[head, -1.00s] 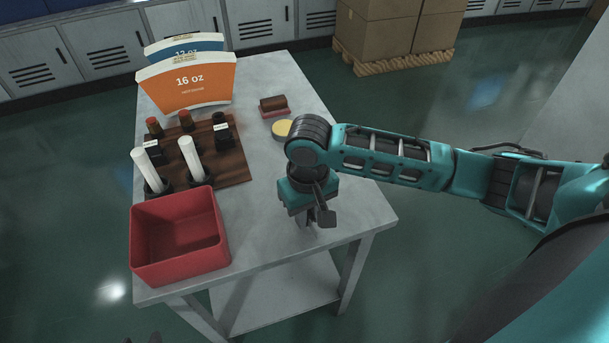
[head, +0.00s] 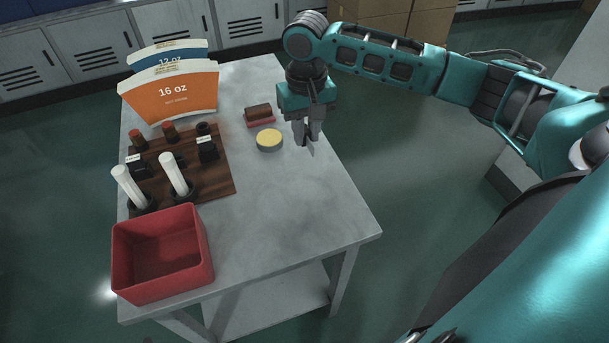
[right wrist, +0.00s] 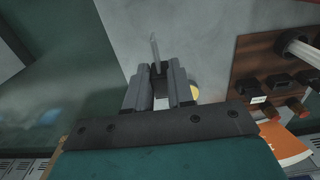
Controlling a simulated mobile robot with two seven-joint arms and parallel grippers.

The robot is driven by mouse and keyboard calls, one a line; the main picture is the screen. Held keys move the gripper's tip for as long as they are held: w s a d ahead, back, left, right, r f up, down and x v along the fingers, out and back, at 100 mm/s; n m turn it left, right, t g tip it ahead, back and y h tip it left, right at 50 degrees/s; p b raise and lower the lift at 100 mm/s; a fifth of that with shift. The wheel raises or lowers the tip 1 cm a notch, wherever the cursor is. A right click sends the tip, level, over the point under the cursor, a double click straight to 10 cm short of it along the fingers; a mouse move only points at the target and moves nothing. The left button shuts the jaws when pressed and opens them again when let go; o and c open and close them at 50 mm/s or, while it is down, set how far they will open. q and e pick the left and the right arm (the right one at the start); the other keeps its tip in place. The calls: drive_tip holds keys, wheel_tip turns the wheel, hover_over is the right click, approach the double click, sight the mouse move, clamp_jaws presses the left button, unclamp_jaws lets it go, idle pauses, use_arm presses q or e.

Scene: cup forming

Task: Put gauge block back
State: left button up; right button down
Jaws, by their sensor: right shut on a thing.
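My right gripper (head: 306,140) is above the right edge of the table (head: 290,215), pointing down. It is shut on a thin, pale grey metal piece, which I take to be the gauge block (right wrist: 155,50). The piece sticks out beyond the fingertips in the right wrist view, and its tip (head: 311,150) shows below the fingers in the head view. The fingers (right wrist: 158,80) hide its other end. A dark wooden board (head: 215,180) on the table's left side holds black holders with labels, two white rods and brown-topped pieces. My left gripper is not in view.
A round yellow-topped tin (head: 269,139) and a brown block on a red base (head: 258,114) stand left of my right gripper. A red bin (head: 205,255) is at the front left. Orange and blue cup blanks (head: 175,90) stand behind the board. The table's front right is clear.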

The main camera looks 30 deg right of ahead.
wheel_tip(320, 180, down, 12)
drive_tip(key=shift+f+b, duration=0.2)
drive_tip(key=shift+b, duration=0.7)
drive_tip(key=shift+f, duration=0.2)
drive_tip(key=shift+f, duration=0.15)
drive_tip(key=c, duration=1)
unclamp_jaws()
